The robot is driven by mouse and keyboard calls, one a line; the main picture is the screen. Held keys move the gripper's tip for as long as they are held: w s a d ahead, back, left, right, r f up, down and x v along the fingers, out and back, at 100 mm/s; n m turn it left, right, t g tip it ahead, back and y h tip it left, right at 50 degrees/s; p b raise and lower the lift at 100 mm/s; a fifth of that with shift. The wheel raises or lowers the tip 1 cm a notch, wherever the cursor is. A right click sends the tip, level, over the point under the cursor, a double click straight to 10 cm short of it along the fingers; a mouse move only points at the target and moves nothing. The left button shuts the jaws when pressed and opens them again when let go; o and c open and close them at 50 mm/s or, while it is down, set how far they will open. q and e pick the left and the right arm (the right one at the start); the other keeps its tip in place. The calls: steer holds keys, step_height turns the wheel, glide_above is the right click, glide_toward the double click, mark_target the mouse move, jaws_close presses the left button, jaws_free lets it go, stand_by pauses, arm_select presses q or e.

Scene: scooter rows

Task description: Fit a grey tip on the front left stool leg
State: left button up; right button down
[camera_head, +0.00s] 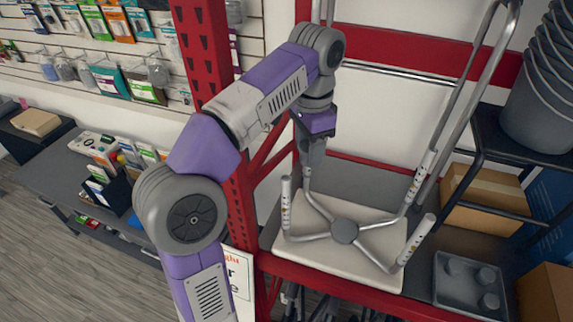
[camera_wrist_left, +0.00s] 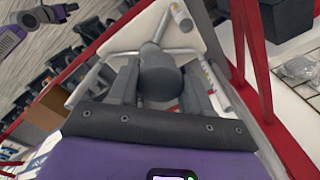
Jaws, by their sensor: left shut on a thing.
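A stool lies upside down, its cream seat (camera_head: 340,268) on the shelf and its grey legs pointing up from a round hub (camera_head: 344,231). The near left leg (camera_head: 286,205) stands free with a printed label. Two right legs (camera_head: 415,238) also stand free. My left gripper (camera_head: 312,150) points down over the far left leg, whose upper end is hidden behind it. In the left wrist view its fingers are shut on a dark grey rounded piece (camera_wrist_left: 160,80), apparently a tip. Whether this piece touches a leg cannot be told. My right gripper is not in view.
A dark grey tray (camera_head: 445,292) with several round grey pieces sits right of the seat. A red upright post (camera_head: 215,80) stands close to my left arm. Cardboard boxes (camera_head: 485,200) and stacked grey buckets (camera_head: 535,115) are at the right.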

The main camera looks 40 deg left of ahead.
mark_target(286, 178)
arm_select(q)
steer(key=a+f, duration=0.1)
steer(key=s+a, duration=0.1)
steer(key=a, duration=0.1)
steer(key=a+f, duration=0.1)
steer(key=shift+s+a+f, duration=0.25)
steer(key=shift+s+f, duration=0.05)
steer(key=shift+f, duration=0.05)
steer(key=shift+w+d+f, duration=0.1)
steer(key=shift+f, duration=0.4)
step_height(286, 178, down, 2)
steer(key=shift+f, duration=0.15)
steer(key=shift+a+f, duration=0.25)
steer(key=shift+f, duration=0.2)
